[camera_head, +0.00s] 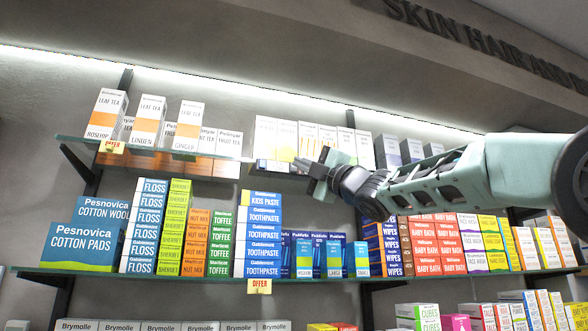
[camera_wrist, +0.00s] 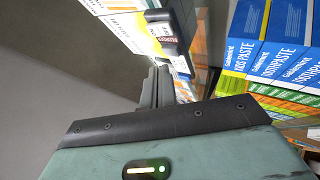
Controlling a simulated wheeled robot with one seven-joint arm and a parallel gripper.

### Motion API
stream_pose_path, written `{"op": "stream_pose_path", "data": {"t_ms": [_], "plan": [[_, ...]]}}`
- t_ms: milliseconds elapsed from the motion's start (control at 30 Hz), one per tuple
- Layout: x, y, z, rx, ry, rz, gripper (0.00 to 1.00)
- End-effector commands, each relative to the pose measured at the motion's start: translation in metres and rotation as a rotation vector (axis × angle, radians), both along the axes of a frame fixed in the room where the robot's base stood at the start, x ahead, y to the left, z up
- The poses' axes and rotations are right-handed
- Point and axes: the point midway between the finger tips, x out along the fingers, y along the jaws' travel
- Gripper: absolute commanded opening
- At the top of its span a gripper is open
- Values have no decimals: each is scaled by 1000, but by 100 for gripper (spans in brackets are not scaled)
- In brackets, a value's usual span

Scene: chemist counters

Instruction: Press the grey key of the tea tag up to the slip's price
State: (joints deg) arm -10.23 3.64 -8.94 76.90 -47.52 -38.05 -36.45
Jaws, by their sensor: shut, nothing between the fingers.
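My gripper (camera_head: 303,164) is shut and empty at the right part of the upper shelf's front edge, and it hides what is behind it. In the wrist view its dark fingers (camera_wrist: 163,75) point up towards a small dark unit with a white label and a dark red panel (camera_wrist: 168,42), perhaps a price tag. I cannot read its figures, make out a grey key or tell whether the fingers touch it. Leaf tea boxes (camera_head: 148,120) stand at the upper shelf's left. A yellow offer slip (camera_head: 111,146) hangs below the rosehip box; its price is too small to read.
The glass upper shelf (camera_head: 180,153) runs just behind my gripper. Below it, toothpaste boxes (camera_head: 262,235) and other packed goods fill the middle shelf, with another offer slip (camera_head: 259,286) on its edge. Toothpaste also shows right in the wrist view (camera_wrist: 275,55).

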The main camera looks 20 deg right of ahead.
Motion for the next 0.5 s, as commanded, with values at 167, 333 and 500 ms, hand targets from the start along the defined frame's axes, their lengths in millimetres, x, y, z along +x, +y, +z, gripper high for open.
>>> {"op": "stream_pose_path", "data": {"t_ms": [167,333,500], "plan": [[-17,0,-2,0,-2,0,0],[-34,0,-2,1,-2,1,0],[-46,0,-1,0,-1,1,0]]}}
